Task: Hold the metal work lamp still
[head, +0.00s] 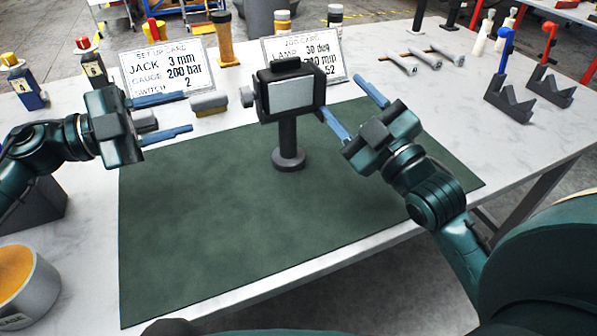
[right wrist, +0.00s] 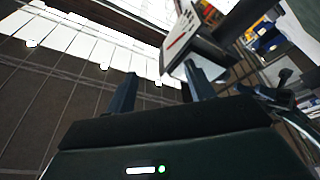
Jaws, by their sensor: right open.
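The metal work lamp (head: 288,140) stands upright on the dark green mat (head: 220,230), with a black boxy head, a pale front panel, a side knob, a post and a round base. My right gripper (head: 340,93) is just right of the lamp head, its blue fingers spread and empty. Its lower finger lies close to the head's right edge; I cannot tell if they touch. In the right wrist view its fingers (right wrist: 160,88) also stand apart. My left gripper (head: 190,112) is left of the lamp, fingers spread and pointing at it, a clear gap away.
A set-up card (head: 167,68) and a second card (head: 325,52), partly hidden by the lamp, stand behind. A grey-tan block (head: 209,104) lies near my left fingertips. V-blocks (head: 510,102) and metal rods (head: 440,58) are at the right. The front mat is clear.

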